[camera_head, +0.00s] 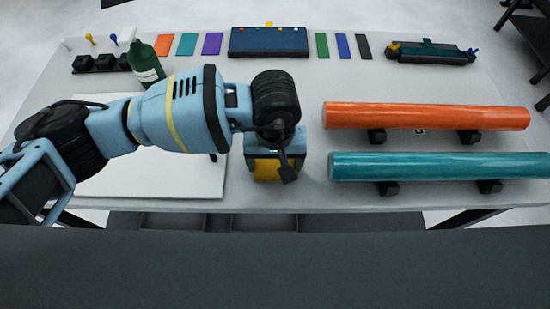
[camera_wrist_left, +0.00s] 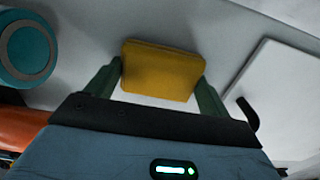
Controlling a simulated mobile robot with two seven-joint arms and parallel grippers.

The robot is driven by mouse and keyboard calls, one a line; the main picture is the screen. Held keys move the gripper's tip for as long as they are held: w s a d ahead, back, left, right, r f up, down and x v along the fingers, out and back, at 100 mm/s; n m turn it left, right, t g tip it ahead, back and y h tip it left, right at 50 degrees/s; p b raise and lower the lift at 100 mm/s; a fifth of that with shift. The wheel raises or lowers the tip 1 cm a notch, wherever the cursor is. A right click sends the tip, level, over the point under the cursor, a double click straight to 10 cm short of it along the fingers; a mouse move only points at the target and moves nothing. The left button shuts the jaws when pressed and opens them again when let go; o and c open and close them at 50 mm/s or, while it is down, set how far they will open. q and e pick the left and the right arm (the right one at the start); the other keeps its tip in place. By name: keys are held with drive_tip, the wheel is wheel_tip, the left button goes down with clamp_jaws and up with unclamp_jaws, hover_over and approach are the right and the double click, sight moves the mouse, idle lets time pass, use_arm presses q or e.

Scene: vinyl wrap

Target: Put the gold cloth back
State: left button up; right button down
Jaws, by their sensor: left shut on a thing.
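The gold cloth (camera_wrist_left: 160,70) is a thick yellow-gold block. My left gripper (camera_wrist_left: 159,76) is shut on it, with one dark green finger on each side. In the head view the gold cloth (camera_head: 271,171) shows below my left gripper (camera_head: 273,160), over the front middle of the table. It is between the white panel and the coloured rolls. I cannot tell whether the cloth touches the tabletop. My right gripper is not in view.
An orange roll (camera_head: 430,116) and a teal roll (camera_head: 440,165) lie on black supports at right. A white panel (camera_head: 150,180) lies at left, partly under my arm. A green bottle (camera_head: 144,62), a blue case (camera_head: 268,42) and several colour swatches stand or lie along the back.

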sight(276, 165)
use_arm(q)
drive_tip(key=shift+f, duration=0.1)
drive_tip(key=shift+f, duration=0.1)
drive_tip(key=o, duration=0.9)
wheel_tip(276, 165, up, 12)
drive_tip(key=shift+r, duration=0.25)
drive_tip(key=shift+s, duration=0.1)
